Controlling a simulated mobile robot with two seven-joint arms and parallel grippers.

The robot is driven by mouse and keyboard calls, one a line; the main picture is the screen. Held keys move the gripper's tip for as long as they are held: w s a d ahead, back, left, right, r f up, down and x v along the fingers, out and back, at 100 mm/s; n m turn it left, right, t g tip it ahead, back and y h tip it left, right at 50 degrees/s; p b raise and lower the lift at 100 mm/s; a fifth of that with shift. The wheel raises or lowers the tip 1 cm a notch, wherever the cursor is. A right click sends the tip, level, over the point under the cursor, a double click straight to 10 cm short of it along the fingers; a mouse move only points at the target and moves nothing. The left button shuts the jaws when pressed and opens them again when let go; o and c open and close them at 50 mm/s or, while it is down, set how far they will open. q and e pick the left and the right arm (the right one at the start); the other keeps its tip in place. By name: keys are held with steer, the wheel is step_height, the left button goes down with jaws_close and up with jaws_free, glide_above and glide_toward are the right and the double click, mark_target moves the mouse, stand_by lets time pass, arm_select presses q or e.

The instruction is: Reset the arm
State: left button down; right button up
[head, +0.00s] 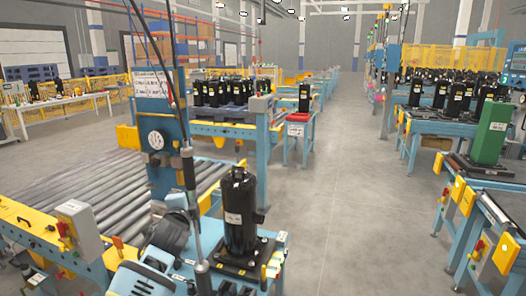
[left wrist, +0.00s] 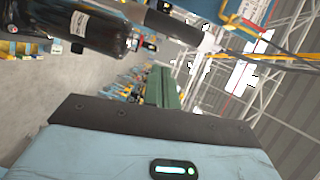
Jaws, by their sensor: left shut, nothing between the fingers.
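My left gripper (head: 172,232) is at the lower left of the head view, dark and partly hidden by the hanging rod tool; it looks shut and empty. The rod tool (head: 190,190) hangs on hoses in front of it, and a dark tool with a grey end also shows in the left wrist view (left wrist: 180,25). A black compressor (head: 240,212) stands upright on a dark base plate, right of the gripper and apart from it. It also shows at the upper left of the left wrist view (left wrist: 70,25). My right gripper is not in view.
A blue post with a white sign (head: 152,83) and a round gauge rises behind the gripper. A roller conveyor (head: 90,200) lies to the left. A green block (head: 491,133) stands on the right-hand line (head: 470,175). The grey floor aisle (head: 350,190) is clear.

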arm_select(q)
steer(key=s+d+f+n+g+h, duration=0.1)
steer(key=s+f+n+g, duration=0.15)
steer(key=s+f, duration=0.85)
steer(key=s+f+n+g+h, duration=0.1)
steer(key=s+f+n, duration=0.2)
steer(key=s+f, duration=0.85)
steer(key=s+f+n+g, duration=0.1)
steer(key=s+f+n, duration=0.1)
steer(key=s+f, duration=0.3)
steer(key=s+f+n+g, duration=0.1)
steer(key=s+f+n, duration=0.2)
steer(key=s, duration=1)
steer(key=s+f+n+g+h, duration=0.1)
steer(key=s+f+n+g, duration=0.1)
steer(key=s+f, duration=0.5)
steer(key=shift+s+a+n, duration=0.25)
steer(key=shift+s+n, duration=0.3)
steer(key=shift+s, duration=0.6)
steer(key=shift+f, duration=0.15)
